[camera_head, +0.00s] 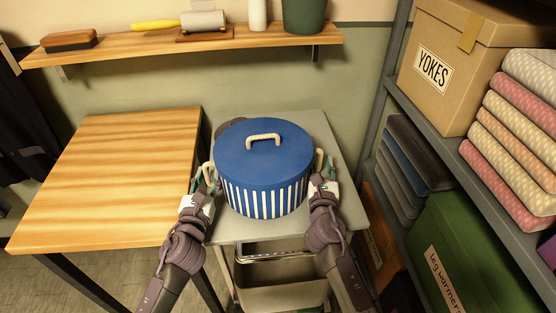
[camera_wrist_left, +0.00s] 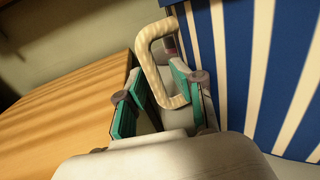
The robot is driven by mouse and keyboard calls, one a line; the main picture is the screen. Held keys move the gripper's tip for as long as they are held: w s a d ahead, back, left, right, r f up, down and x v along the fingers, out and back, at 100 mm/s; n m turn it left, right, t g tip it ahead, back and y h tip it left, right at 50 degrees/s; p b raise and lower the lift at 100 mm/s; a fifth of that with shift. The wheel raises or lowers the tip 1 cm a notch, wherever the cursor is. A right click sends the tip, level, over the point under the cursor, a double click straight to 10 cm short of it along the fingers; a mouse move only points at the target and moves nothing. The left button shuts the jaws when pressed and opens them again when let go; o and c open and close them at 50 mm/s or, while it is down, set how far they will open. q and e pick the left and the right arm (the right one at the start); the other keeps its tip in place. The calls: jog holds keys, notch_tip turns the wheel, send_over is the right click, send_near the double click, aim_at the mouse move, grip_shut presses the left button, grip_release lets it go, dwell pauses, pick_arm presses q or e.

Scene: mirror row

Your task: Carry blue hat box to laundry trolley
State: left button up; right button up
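The blue hat box (camera_head: 262,158) has a plain blue lid with a cream handle and blue and white striped sides. It appears to rest upright on the grey top (camera_head: 318,124) of a trolley-like stand; its underside is hidden. My left gripper (camera_head: 208,180) is at the box's left side handle. In the left wrist view my left gripper (camera_wrist_left: 157,98) is open, its teal-padded fingers apart on either side of the cream side handle (camera_wrist_left: 150,65). My right gripper (camera_head: 324,172) is at the right side handle (camera_head: 319,160); its finger gap is not clear.
A bare wooden table (camera_head: 115,180) stands left of the grey top. A wall shelf (camera_head: 150,48) behind holds a brush, a roller and pots. At right, a shelf rack (camera_head: 435,145) holds a YOKES carton (camera_head: 470,50), folded textiles and a green box (camera_head: 465,260).

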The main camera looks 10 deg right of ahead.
pick_arm(q)
jog(key=s, duration=0.4)
jog(key=s+a, duration=0.1)
jog(key=s, duration=0.1)
jog(key=shift+s+a+f, duration=0.1)
jog(key=shift+s+f, duration=0.15)
jog(key=shift+s, duration=0.1)
pick_arm(e)
jog(key=shift+s+a, duration=0.1)
jog(key=shift+a, duration=0.15)
pick_arm(q)
jog(key=shift+s+r, duration=0.1)
jog(key=shift+r, duration=0.05)
pick_arm(e)
jog(key=s, duration=0.4)
jog(key=s+a, duration=0.1)
jog(key=s, duration=0.3)
jog(key=s+a, duration=0.1)
jog(key=s, duration=0.2)
jog(key=shift+s+a, duration=0.1)
jog(key=shift+s, duration=0.3)
pick_arm(q)
jog(key=shift+s, duration=0.1)
jog(key=shift+c, duration=0.2)
pick_arm(e)
jog(key=shift+w, duration=0.1)
